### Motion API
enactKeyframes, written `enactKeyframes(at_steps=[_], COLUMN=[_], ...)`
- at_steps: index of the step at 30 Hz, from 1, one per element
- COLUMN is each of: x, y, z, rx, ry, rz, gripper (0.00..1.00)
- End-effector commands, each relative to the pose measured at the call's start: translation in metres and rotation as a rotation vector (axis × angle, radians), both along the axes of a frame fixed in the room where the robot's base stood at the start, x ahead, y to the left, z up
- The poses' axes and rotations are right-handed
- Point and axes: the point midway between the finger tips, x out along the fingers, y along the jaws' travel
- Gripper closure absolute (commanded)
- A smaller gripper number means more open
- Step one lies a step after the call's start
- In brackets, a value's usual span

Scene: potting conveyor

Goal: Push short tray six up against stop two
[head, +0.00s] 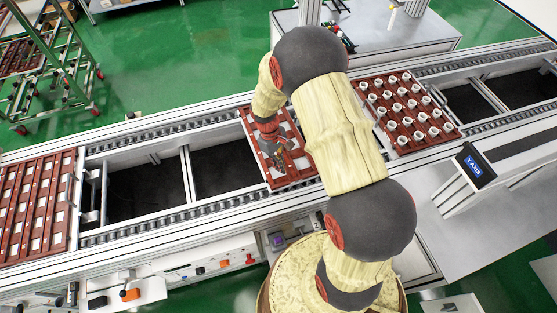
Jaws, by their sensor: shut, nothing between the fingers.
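A short red-brown tray (246,122) with pale square cells lies on the conveyor (131,160) in the middle of the head view. My arm hides its right part. My gripper (281,163) is shut and empty, pointing down over this tray. I cannot tell whether it touches the tray. Another short red-brown tray (452,128), filled with white round pieces, lies farther right along the conveyor. No number is legible on either tray, so I cannot tell which is six. I cannot make out which part is stop two.
Red-brown trays (72,172) with pale cells fill the conveyor's left end. Open frame gaps (147,190) lie between them and the middle tray. A blue-screened panel (473,165) stands on the right front side. A green rack (50,62) stands at the back left.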

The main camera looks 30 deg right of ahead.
Motion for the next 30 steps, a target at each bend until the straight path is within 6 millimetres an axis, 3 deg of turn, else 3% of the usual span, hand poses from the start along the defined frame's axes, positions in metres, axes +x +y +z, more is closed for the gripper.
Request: enactKeyframes(at_steps=[3, 9, 20, 26, 30], x=[-0.005, -0.007, -0.008, -0.026, -0.027], y=[-0.002, -0.003, -0.003, -0.01, -0.011], z=[-0.018, -0.031, -0.032, -0.03, -0.032], rx=[0.0, 0.0, 0.0, 0.0, 0.001], ry=[0.002, 0.0, 0.0, 0.003, 0.001], rz=[0.0, -0.001, -0.001, -0.003, 0.0], gripper=[1.0, 1.0, 1.0, 1.0, 1.0])
